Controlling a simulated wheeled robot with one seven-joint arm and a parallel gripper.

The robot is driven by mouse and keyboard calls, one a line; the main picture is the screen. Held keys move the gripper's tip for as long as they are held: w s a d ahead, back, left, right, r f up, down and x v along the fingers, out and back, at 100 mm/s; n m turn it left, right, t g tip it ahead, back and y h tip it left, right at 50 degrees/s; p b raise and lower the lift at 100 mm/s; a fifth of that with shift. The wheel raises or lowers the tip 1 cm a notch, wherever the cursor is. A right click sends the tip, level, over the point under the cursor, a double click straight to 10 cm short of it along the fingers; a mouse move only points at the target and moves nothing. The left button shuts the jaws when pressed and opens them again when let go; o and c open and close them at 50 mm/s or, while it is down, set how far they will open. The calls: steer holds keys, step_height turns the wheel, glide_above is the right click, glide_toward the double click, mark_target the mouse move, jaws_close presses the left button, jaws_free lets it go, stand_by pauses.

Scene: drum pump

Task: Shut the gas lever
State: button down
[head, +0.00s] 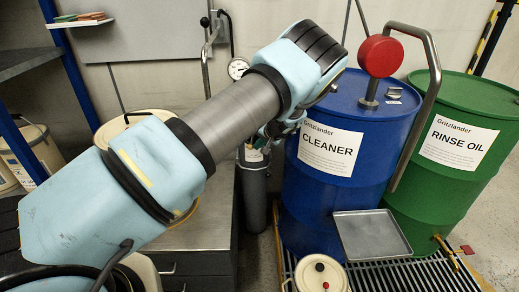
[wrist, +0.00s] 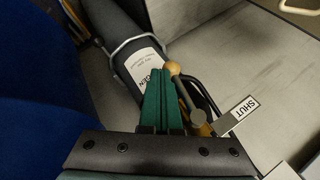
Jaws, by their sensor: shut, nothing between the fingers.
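The gas lever (wrist: 185,93) shows in the wrist view as a thin arm with a tan ball knob at one end and a grey round hub at the other. A plate marked SHUT (wrist: 238,114) lies right of the hub; the lever does not point at it. My gripper (wrist: 160,72) has its green fingers together, empty, just left of the knob; I cannot tell if they touch it. The dark gas cylinder (wrist: 128,45) with a white label lies beyond the fingertips. In the head view the cylinder (head: 254,195) stands below my arm, which hides the lever.
The blue CLEANER drum (head: 325,205) stands close right of my gripper, the green RINSE OIL drum (head: 470,130) farther right. A grey bench (head: 205,228) is left of the cylinder. A gauge (head: 237,68) is on the wall behind. A cream lidded can (head: 318,275) stands in front.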

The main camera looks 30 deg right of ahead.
steer(key=a+t+y+b, duration=0.1)
steer(key=b, duration=0.2)
steer(key=w+a+r+m+y+b, duration=0.1)
steer(key=a+b, duration=0.1)
steer(key=b, duration=0.1)
steer(key=w+a+t+y+b, duration=0.1)
steer(key=a+y+b, duration=0.1)
steer(key=b, duration=0.2)
steer(key=shift+w+r+m+t, duration=0.25)
steer(key=shift+r+m+t, duration=0.05)
steer(key=shift+r+m, duration=0.1)
steer(key=shift+a+r, duration=0.1)
stand_by(1.6)
